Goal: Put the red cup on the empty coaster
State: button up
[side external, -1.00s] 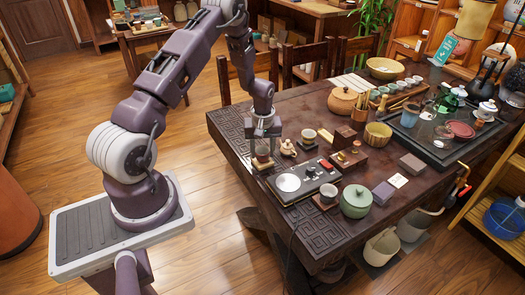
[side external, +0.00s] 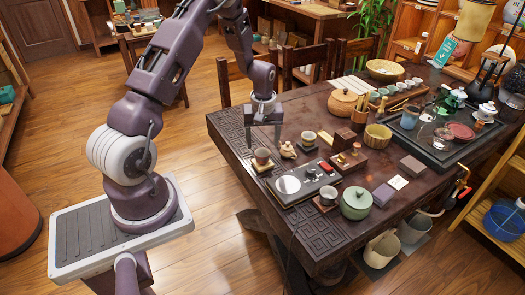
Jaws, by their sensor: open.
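A reddish-brown cup (side external: 262,156), which looks like the red cup, stands upright on a square tan coaster (side external: 257,168) near the left edge of the dark table. My gripper (side external: 263,143) is above this cup, with its two fingers spread, pointing down and apart from it. Nothing is between the fingers. A pale cup (side external: 308,137) stands on another coaster to the right. A dark reddish cup (side external: 328,193) stands on a coaster (side external: 320,205) near the front edge. I see no bare coaster for certain.
A small clay figure (side external: 288,149) sits just right of the reddish-brown cup. A dark tray with a white disc (side external: 288,184) lies in front. The table's carved left end (side external: 230,124) is clear.

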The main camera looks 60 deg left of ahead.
jog(key=s+d+r+m+t, duration=0.15)
jog(key=d+r, duration=0.35)
jog(key=r, duration=0.5)
jog(key=s+d+r+m+t, duration=0.1)
jog(key=s+d+r+m, duration=0.3)
jog(key=r, duration=0.6)
jog(key=s+d+r+m+t, duration=0.1)
jog(key=s+d+r+m, duration=0.3)
jog(key=s+d, duration=0.3)
jog(key=s+d+r+m+t+h, duration=0.1)
jog(key=s+d+r+m, duration=0.3)
jog(key=s+d, duration=0.3)
jog(key=s, duration=0.2)
jog(key=shift+s+d, duration=0.3)
jog(key=shift+s, duration=0.05)
